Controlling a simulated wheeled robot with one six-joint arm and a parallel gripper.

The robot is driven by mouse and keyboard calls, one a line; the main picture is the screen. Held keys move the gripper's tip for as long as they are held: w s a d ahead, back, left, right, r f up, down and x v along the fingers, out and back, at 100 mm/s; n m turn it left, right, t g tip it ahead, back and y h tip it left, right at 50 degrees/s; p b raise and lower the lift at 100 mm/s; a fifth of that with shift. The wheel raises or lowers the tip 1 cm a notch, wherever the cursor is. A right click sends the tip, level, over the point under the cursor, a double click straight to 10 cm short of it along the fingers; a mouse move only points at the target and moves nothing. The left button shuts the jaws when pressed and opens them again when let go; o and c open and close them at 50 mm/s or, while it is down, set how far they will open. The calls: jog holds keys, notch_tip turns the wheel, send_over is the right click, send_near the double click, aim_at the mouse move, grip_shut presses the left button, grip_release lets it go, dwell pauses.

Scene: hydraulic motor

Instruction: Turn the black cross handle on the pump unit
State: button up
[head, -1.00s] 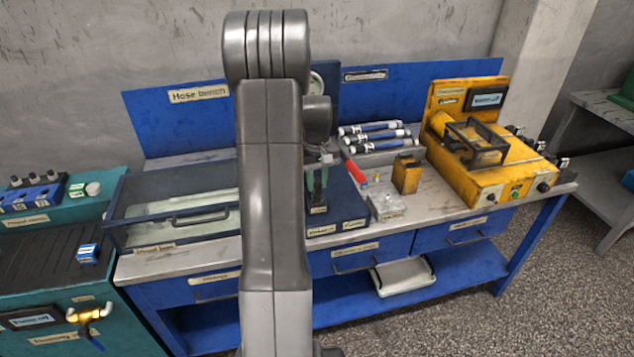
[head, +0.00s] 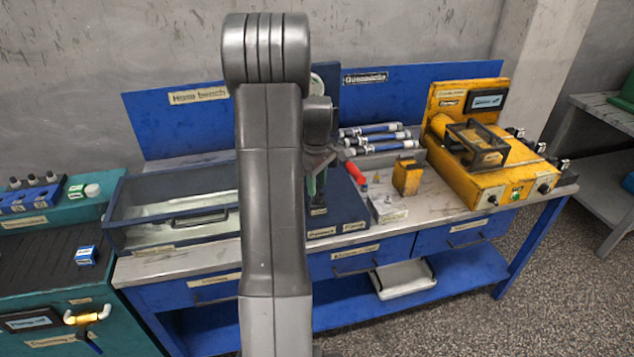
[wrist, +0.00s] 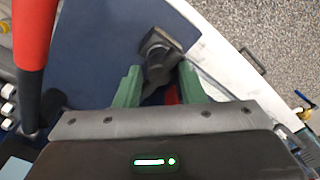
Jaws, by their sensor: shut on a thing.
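The black cross handle (wrist: 158,62) is on the dark blue pump unit (wrist: 95,45), between the green fingers of my gripper (wrist: 160,72) in the wrist view. My gripper is shut on it, and the fingers and palm hide part of it. In the head view my gripper (head: 316,180) is low over the blue base of the pump unit (head: 345,212), and my arm covers much of the unit. The cross handle cannot be made out there.
A red lever (wrist: 35,30) stands close left of my gripper in the wrist view; it also shows in the head view (head: 355,173). A yellow unit (head: 490,175) is at the bench's right. A glass-lidded basin (head: 170,210) is left of my arm.

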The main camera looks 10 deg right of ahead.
dwell(0.4)
jog(key=o, duration=1)
notch_tip(320, 180, up, 14)
jog(key=b, duration=0.1)
jog(key=shift+f, duration=0.1)
notch_tip(320, 180, down, 14)
jog(key=shift+r+p, duration=0.1)
jog(key=shift+p, duration=0.4)
jog(key=shift+r, duration=0.1)
